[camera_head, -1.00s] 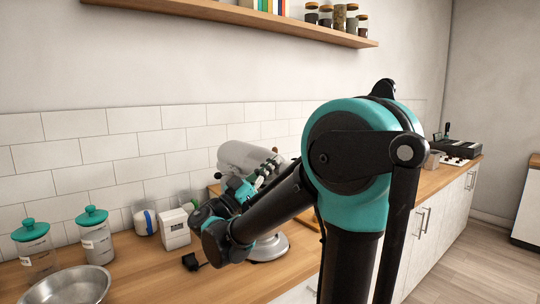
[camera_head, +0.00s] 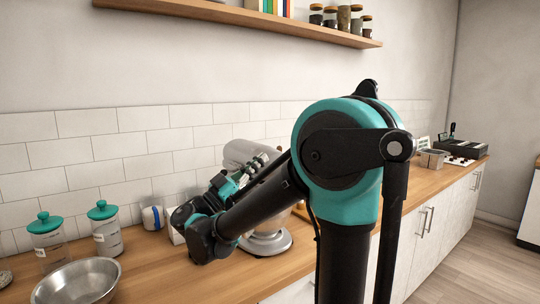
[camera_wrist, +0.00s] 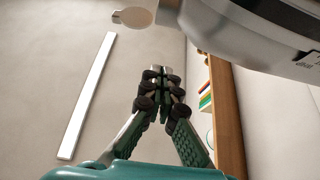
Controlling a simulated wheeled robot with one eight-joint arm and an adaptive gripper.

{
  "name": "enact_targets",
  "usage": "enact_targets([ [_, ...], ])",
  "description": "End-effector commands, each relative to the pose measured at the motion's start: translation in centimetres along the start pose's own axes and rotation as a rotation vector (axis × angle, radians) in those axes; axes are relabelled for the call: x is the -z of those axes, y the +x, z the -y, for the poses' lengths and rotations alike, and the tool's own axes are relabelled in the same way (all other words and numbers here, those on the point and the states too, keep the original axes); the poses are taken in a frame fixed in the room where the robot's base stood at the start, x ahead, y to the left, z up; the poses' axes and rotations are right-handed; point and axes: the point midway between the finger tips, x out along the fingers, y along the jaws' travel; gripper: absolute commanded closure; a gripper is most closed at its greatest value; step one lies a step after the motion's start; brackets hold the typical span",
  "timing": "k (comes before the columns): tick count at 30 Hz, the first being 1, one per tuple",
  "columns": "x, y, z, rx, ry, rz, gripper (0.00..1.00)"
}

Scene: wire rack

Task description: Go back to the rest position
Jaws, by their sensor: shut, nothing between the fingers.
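My gripper (camera_wrist: 160,78) shows in the wrist view with its two fingers together and nothing between them. In the head view my gripper (camera_head: 262,158) is at the end of the folded arm, above the counter and in front of the grey stand mixer (camera_head: 240,153). The arm hides part of the mixer. The mixer's head (camera_wrist: 265,35) fills the upper right of the wrist view, close to the fingers. I cannot tell whether they touch.
A metal bowl (camera_head: 78,282) and two teal-lidded jars (camera_head: 107,235) stand on the wooden counter (camera_head: 165,275) at left. A white-and-blue container (camera_head: 152,217) is near the arm. A shelf (camera_head: 240,17) runs above. The counter's front is clear between bowl and mixer.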

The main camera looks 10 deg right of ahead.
Motion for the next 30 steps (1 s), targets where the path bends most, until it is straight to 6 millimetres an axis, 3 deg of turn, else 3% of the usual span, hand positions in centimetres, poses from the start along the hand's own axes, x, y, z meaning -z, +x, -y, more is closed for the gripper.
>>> enact_targets([
  [6,0.0,-3.0,0.0,0.001,0.001,0.000,1.00],
  [10,-0.4,-3.5,-0.1,0.001,-0.012,0.010,1.00],
  [13,-2.4,-2.7,-0.5,0.009,-0.081,0.070,1.00],
  [17,-8.3,-0.8,-1.9,0.048,-0.265,0.246,1.00],
  [22,-18.2,-0.3,-5.3,0.167,-0.532,0.560,1.00],
  [26,-24.9,-2.1,-8.4,0.301,-0.678,0.801,1.00],
  [30,-30.6,-5.8,-11.6,0.482,-0.765,1.042,1.00],
])
